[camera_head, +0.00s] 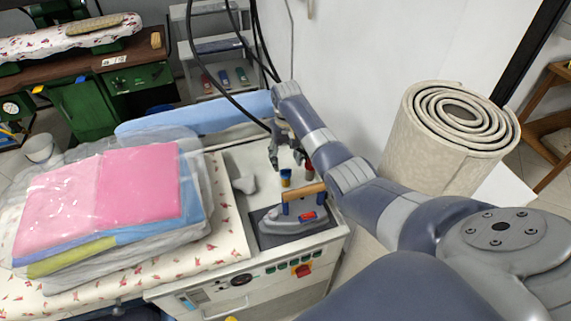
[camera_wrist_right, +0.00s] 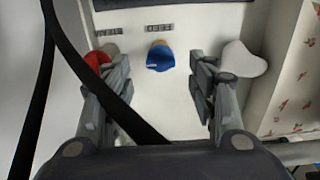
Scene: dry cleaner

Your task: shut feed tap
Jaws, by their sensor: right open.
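The feed tap is a blue knob (camera_wrist_right: 160,57) on a pale panel, under a label (camera_wrist_right: 159,28) that reads upside down as FEED. In the head view the blue tap (camera_head: 286,180) has a yellowish part and stands behind the iron. A red tap (camera_wrist_right: 98,60) is to its left in the wrist view, and this red tap (camera_head: 309,172) also shows in the head view. My right gripper (camera_head: 286,160) is open above the panel. In the wrist view its fingers (camera_wrist_right: 160,82) are spread, with the blue tap between and beyond them, apparently untouched. My left gripper is out of view.
An iron (camera_head: 290,222) with a wooden handle rests on a dark pad in front of the taps. A white piece (camera_head: 244,184) lies left. Wrapped folded cloths (camera_head: 100,195) cover the board. A black cable crosses the wrist view. A rolled carpet (camera_head: 440,150) stands right.

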